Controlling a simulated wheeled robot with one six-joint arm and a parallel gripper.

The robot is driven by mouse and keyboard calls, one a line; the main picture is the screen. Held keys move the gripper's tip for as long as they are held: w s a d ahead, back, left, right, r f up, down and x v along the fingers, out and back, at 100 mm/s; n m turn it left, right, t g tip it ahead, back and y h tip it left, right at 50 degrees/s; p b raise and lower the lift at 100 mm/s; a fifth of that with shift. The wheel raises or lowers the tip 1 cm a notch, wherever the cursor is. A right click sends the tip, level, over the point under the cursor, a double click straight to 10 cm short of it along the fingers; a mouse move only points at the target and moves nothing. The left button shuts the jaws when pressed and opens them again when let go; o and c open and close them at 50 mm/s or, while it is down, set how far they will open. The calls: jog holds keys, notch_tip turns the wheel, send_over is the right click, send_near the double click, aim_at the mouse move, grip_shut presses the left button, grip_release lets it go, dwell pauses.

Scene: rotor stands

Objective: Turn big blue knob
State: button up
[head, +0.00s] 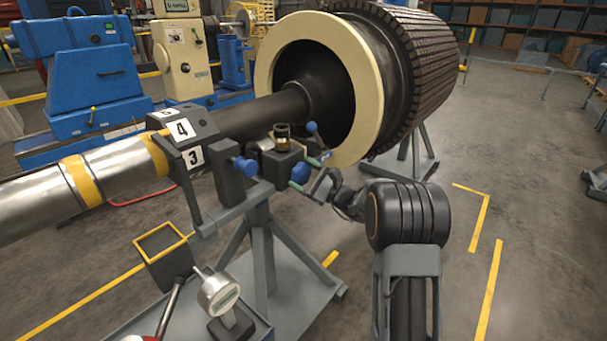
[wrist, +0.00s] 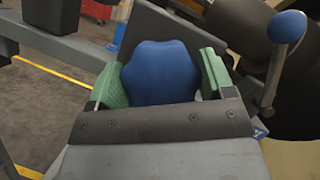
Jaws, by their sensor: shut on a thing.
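The big blue knob (head: 300,173) is on the dark block of the rotor stand, on the side facing my arm. In the wrist view the lobed blue knob (wrist: 162,72) fills the space between two green finger pads. My gripper (head: 310,171) is shut on it, with one pad on each side; the pads also show in the wrist view (wrist: 160,80). The lower part of the knob is hidden behind the dark gripper body in the wrist view.
A small lever with a blue ball (wrist: 287,27) stands close to the right pad. Another blue knob (head: 246,166) is on the block's left side. The rotor shaft (head: 262,112) and cream ring (head: 350,60) are behind. A dial gauge (head: 219,294) stands in front on the left.

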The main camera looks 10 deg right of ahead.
dwell(0.4)
jog(key=o, duration=0.9)
jog(key=v, duration=1.3)
jog(key=shift+s+d+f, duration=0.15)
jog(key=shift+s+d, duration=0.1)
jog(key=shift+d, duration=0.05)
jog(key=shift+w+f, duration=0.1)
